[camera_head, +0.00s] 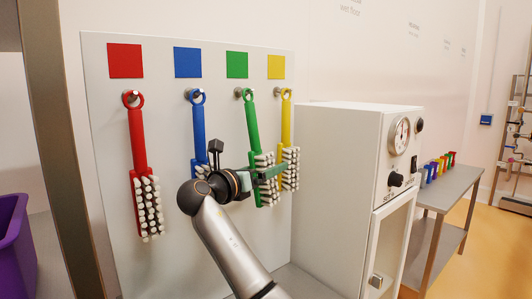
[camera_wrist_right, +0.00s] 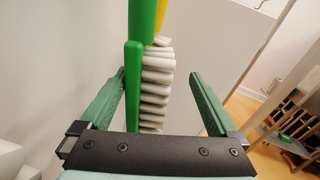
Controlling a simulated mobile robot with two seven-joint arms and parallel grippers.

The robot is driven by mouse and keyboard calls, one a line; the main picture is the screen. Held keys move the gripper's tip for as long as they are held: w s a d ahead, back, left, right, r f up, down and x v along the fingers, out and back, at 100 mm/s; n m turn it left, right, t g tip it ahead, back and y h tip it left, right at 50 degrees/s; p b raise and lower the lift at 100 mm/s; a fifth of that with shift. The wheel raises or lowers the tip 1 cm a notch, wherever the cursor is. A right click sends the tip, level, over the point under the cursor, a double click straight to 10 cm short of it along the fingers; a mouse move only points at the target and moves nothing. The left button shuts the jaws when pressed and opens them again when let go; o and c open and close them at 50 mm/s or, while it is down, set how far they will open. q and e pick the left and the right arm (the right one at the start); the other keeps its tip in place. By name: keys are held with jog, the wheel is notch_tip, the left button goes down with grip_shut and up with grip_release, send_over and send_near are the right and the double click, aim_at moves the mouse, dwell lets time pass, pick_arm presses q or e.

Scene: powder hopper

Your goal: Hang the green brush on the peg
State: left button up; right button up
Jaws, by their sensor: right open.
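The green brush (camera_head: 252,128) is upright against the white board, its ring at the top at the peg (camera_head: 239,92) below the green square. The ring appears to be around the peg, though the contact is too small to be sure. Its white bristles point right in the right wrist view, beside the green handle back (camera_wrist_right: 134,85). My right gripper (camera_head: 268,172) is at the brush head, partly covering it. Its two green fingers (camera_wrist_right: 158,88) are spread on either side of the brush, with gaps visible. My left gripper is not in view.
Red (camera_head: 138,135), blue (camera_head: 199,125) and yellow (camera_head: 286,122) brushes hang on the same board (camera_head: 190,250); the yellow one is close beside the green. A white cabinet (camera_head: 340,190) with a dial stands right. A purple bin (camera_head: 14,245) is at the left edge.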

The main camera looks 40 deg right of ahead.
jog(key=s+a+r+b, duration=0.2)
jog(key=s+a+r, duration=0.5)
jog(key=s+r, duration=0.3)
jog(key=shift+s+a+r+b, duration=0.2)
jog(key=shift+s+a+b, duration=0.2)
jog(key=shift+s, duration=0.5)
jog(key=shift+d, duration=0.1)
